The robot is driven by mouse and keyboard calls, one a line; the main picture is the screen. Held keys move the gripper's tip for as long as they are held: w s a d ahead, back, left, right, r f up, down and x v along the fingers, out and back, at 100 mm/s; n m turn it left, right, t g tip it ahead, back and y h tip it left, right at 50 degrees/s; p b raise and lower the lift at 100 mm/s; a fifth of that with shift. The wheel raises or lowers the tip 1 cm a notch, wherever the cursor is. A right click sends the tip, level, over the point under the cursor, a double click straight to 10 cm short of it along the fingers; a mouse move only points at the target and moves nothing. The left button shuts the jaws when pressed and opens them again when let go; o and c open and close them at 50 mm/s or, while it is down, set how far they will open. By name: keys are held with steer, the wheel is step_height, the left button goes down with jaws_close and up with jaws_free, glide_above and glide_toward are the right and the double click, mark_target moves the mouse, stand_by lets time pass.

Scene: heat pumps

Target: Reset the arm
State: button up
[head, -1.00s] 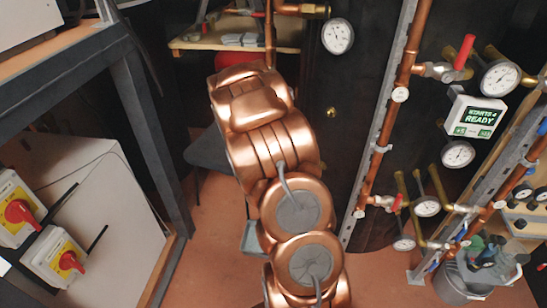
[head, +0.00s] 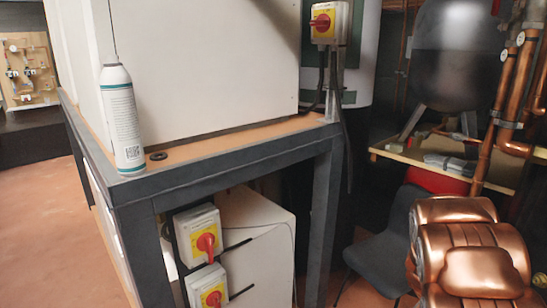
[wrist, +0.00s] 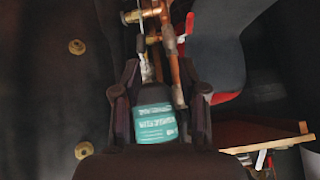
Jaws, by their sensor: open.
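My gripper (wrist: 159,72) shows in the wrist view, with its two dark fingers apart. A teal patch with white lettering (wrist: 156,122) lies between the finger bases; I cannot tell whether it belongs to the gripper. Copper pipes and brass fittings (wrist: 168,40) appear beyond the fingertips. In the head view, part of my copper-coloured arm stands at the lower right, and the gripper is out of that picture.
A dark-framed bench (head: 230,157) carries a white cabinet (head: 215,70) and a white spray can (head: 121,120) at its corner. Red-and-yellow switches (head: 198,240) sit below. A grey chair (head: 385,250) stands beside my arm. Floor (head: 50,205) is clear at left.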

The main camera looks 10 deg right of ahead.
steer(key=s+a+r+n+g+y+p, duration=0.1)
steer(key=s+a+r+n+y, duration=0.2)
steer(key=a, duration=0.6)
steer(key=s+a+r+n+y+p, duration=0.1)
steer(key=s+a+r+n, duration=0.1)
steer(key=a+r, duration=0.45)
steer(key=s+a+r+n+g+y, duration=0.1)
steer(key=s+a+r+n+y, duration=0.15)
steer(key=a, duration=0.85)
steer(key=s+a+r+n+g, duration=0.1)
steer(key=s+a+r, duration=0.1)
steer(key=s, duration=0.6)
steer(key=s+a+r+n+g+p, duration=0.1)
steer(key=s+a+r+n+g, duration=0.1)
steer(key=s, duration=0.6)
steer(key=s+a+r+n+g+p, duration=0.1)
steer(key=s+a+r, duration=0.3)
steer(key=s, duration=0.4)
steer(key=shift+s+a+r+n+g, duration=0.2)
steer(key=shift+s+n+g, duration=0.1)
steer(key=shift+n, duration=0.45)
steer(key=shift+d, duration=0.15)
